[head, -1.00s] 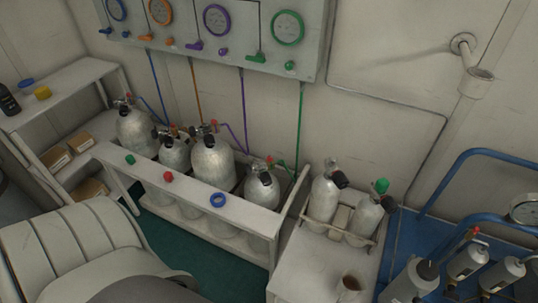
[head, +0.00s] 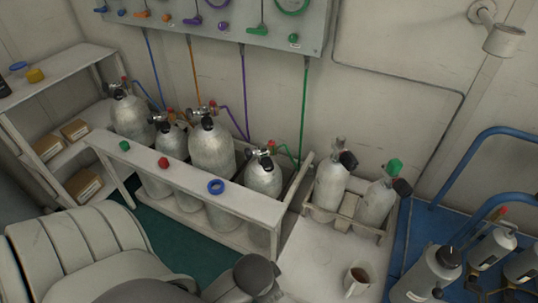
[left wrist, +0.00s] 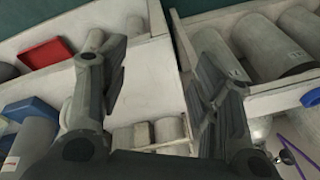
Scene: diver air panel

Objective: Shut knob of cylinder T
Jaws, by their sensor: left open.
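Several silver cylinders with valves stand in a white rack; one is the tall cylinder (head: 212,152), another the rightmost rack cylinder (head: 264,180) with a red knob (head: 271,145). Two more, a left cylinder (head: 331,186) and a right cylinder (head: 374,205) near a green knob (head: 394,166), stand in a holder on a white table. I cannot read which one is T. In the left wrist view my left gripper (left wrist: 160,82) is open and empty, its fingers apart, with grey cylinders (left wrist: 268,48) beyond it. Their labels are too small to read. My right gripper is not in view.
The rack's front board (head: 185,172) carries a green cap, a red cap and a blue ring (head: 216,187). A mug (head: 358,279) stands on the white table. A blue cart (head: 460,185) with more cylinders is at right; a padded seat (head: 80,245) is at lower left.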

